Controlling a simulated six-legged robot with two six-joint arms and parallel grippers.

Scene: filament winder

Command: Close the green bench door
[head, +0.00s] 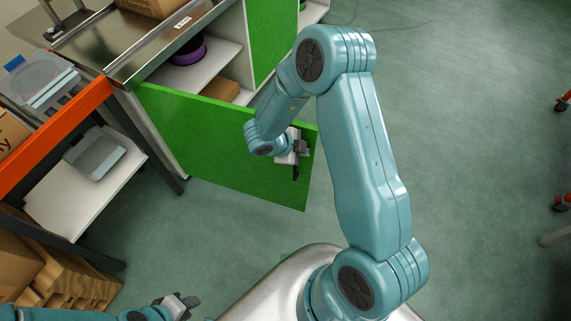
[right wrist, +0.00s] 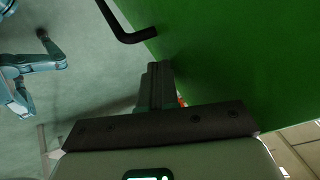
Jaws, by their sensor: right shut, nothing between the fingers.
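The green bench door (head: 215,140) stands wide open, swung out from the bench on its left edge. The shelves behind it are exposed. Its black bar handle (head: 296,172) is near the free edge, and the handle also shows at the top of the right wrist view (right wrist: 130,33). My right gripper (head: 303,149) is at the door's free end, just above the handle in the head view. Its fingers (right wrist: 157,85) are shut and empty, beside the green face; I cannot tell whether they touch it. My left gripper (head: 185,303) is low at the left, far from the door; its jaw opening is unclear.
The bench (head: 150,50) has a metal top and open shelves with a purple spool (head: 188,52) and a cardboard box (head: 220,90). Another green panel (head: 270,35) stands beyond. An orange-beamed rack (head: 55,135) is at the left.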

